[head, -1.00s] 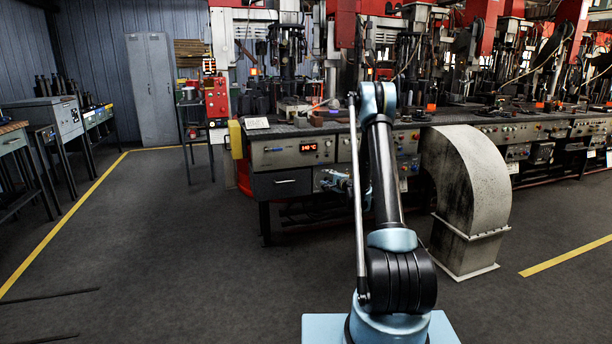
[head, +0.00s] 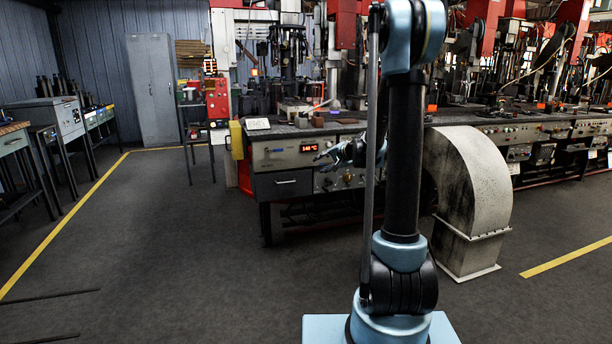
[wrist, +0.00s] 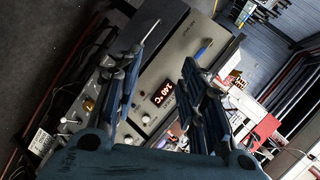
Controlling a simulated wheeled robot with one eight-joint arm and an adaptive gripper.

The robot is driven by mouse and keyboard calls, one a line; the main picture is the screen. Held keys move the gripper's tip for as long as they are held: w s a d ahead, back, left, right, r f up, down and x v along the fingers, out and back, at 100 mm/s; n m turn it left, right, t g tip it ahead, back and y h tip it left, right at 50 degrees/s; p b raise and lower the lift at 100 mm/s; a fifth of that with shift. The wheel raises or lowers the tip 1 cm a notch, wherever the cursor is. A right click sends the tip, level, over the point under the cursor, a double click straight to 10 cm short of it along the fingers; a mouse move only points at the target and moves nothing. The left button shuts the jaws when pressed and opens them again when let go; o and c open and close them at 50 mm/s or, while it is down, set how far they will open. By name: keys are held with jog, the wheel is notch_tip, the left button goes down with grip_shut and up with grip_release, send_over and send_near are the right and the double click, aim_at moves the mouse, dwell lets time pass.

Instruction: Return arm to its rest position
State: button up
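My arm stands upright on its blue base in the head view, with its elbow at the top edge of the picture. My gripper (head: 332,156) shows left of the arm, in front of the machine's control panel (head: 275,154). In the wrist view my gripper (wrist: 160,75) has its two blue fingers well apart. It is empty, and the panel (wrist: 168,60) with a lit red temperature display (wrist: 165,92) shows between and beyond the fingers. Part of my forearm and wrist is hidden behind the upper arm link.
The machine bench (head: 330,126) with presses stands behind the arm. A grey curved duct (head: 472,195) rises from the floor close on the right. A grey cabinet (head: 153,90) and workbenches stand at the left. The floor (head: 170,240) left of the arm is clear.

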jog(key=s+d+n+g+h, duration=0.3)
jog(key=s+n+g, duration=0.1)
jog(key=s, duration=2.1)
jog(key=s+d+f+n+g+h, duration=0.1)
jog(key=s+d+f, duration=0.1)
jog(key=s, duration=0.6)
jog(key=s+d+f+n+g+h, duration=0.1)
jog(key=s+d+f+h, duration=0.1)
jog(key=s, duration=0.6)
jog(key=s+d+f+n+g+h, duration=0.1)
jog(key=s+d+f, duration=0.3)
jog(key=s, duration=0.4)
jog(key=shift+s+d+f, duration=0.2)
jog(key=shift+s+f, duration=0.05)
jog(key=shift+f, duration=0.1)
